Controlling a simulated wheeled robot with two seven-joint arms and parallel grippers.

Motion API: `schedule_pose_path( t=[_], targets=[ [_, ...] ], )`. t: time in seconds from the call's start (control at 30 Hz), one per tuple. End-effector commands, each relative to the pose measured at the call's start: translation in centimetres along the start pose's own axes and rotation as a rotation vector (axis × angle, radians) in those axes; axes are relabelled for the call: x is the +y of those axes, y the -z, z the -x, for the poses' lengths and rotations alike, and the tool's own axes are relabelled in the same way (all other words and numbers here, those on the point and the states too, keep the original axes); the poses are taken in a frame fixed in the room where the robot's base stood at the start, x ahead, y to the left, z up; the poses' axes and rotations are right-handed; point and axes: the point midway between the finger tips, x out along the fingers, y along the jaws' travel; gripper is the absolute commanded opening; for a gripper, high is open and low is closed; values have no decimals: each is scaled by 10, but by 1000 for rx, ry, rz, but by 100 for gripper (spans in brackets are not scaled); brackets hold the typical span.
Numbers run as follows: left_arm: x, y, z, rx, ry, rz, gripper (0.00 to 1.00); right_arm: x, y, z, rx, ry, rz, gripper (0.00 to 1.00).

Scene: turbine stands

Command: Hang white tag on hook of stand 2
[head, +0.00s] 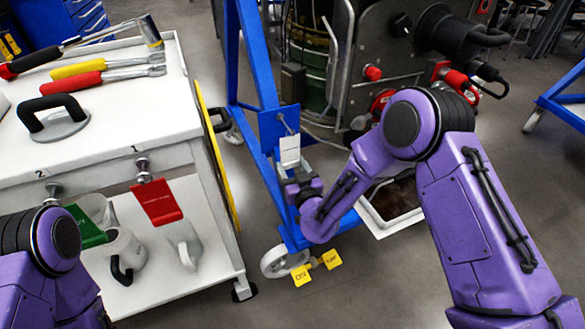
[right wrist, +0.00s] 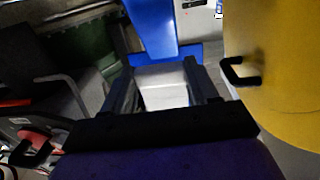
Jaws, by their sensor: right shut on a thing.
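The white tag (head: 290,151) is upright against the blue plate of the blue stand (head: 250,50), just below a thin metal hook (head: 285,124). I cannot tell whether the tag's loop is around the hook. My right gripper (head: 292,172) is shut on the tag's lower part. In the right wrist view the pale tag (right wrist: 163,86) sits between the two dark fingers, with blue stand metal behind it. No number shows on this stand. My left arm enters at the lower left of the head view; its gripper is out of view.
A white cart (head: 120,110) at left carries tools. On its front, a red tag (head: 157,202) hangs at mark 1 and a green tag (head: 87,229) at mark 2. Yellow tags (head: 330,259) lie by the stand's wheel. A tray (head: 385,232) is behind my right arm.

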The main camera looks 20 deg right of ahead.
Motion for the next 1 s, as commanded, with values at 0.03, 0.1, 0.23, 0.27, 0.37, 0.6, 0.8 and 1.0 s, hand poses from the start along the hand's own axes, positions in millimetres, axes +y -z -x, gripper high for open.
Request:
schedule_pose_path(
  t=[0.03,0.1,0.23,0.27,0.37,0.6,0.8,1.0],
  targets=[
    [0,0,0,0,0,0,67,0,0,0,0,0,0,0],
    [0,0,0,0,0,0,67,0,0,0,0,0,0,0],
    [0,0,0,0,0,0,67,0,0,-2,0,1,1,0],
    [0,0,0,0,0,0,67,0,0,-2,0,1,1,0],
    [0,0,0,0,0,0,67,0,0,-2,0,1,1,62],
    [0,0,0,0,0,0,67,0,0,-2,0,1,1,88],
    [0,0,0,0,0,0,67,0,0,-2,0,1,1,97],
    [0,0,1,0,0,0,67,0,0,-1,0,1,1,97]
  ],
)
